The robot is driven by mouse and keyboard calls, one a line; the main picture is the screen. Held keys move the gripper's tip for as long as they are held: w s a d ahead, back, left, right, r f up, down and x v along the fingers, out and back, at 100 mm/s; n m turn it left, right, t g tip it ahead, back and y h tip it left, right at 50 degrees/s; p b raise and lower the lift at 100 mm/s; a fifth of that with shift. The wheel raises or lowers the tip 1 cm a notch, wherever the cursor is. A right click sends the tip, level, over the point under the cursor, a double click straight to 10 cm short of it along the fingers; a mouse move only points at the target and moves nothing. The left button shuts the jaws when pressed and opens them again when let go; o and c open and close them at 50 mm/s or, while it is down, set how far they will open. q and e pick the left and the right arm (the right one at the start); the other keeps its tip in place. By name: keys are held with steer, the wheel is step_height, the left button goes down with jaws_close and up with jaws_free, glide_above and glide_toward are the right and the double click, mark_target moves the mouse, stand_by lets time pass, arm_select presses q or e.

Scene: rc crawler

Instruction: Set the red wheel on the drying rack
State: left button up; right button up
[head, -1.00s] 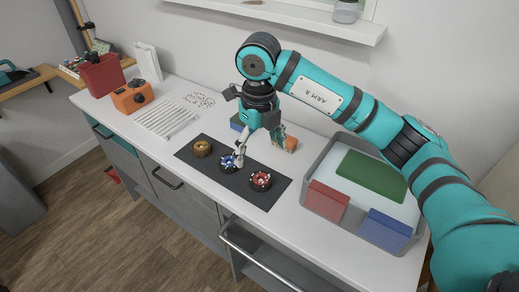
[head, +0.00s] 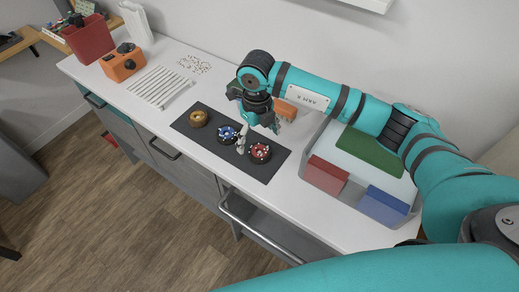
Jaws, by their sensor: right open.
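The red wheel (head: 260,152) lies on the dark mat (head: 259,170) at its right end, its red hub facing up. My right gripper (head: 259,136) is open, pointing down right behind and above the red wheel. One pale finger comes down at the wheel's left side, between it and the blue wheel (head: 227,134); I cannot tell if it touches either. The other finger is to the right, behind the wheel. The drying rack (head: 160,88), white and slatted, lies empty on the counter left of the mat. My left gripper is out of view.
A gold wheel (head: 198,118) lies at the mat's left end. A grey tray (head: 317,183) with green, red and blue blocks stands at right. An orange device (head: 123,63) and red box (head: 89,38) stand far left. Small bits (head: 195,64) lie behind the rack.

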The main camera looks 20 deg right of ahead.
mark_target(259, 151)
steer(key=shift+f, duration=0.2)
steer(key=f, duration=0.1)
steer(key=f+p, duration=0.1)
steer(key=f, duration=0.1)
steer(key=f+p, duration=0.1)
steer(key=shift+s+d+f, duration=0.1)
steer(key=shift+d+f, duration=0.1)
steer(key=shift+d, duration=0.1)
steer(key=shift+f, duration=0.3)
steer(key=c, duration=1.4)
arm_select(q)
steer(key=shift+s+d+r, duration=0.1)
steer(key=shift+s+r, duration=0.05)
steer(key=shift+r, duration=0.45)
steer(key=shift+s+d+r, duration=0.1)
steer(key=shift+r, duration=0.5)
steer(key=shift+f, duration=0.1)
arm_select(e)
steer(key=shift+r, duration=0.15)
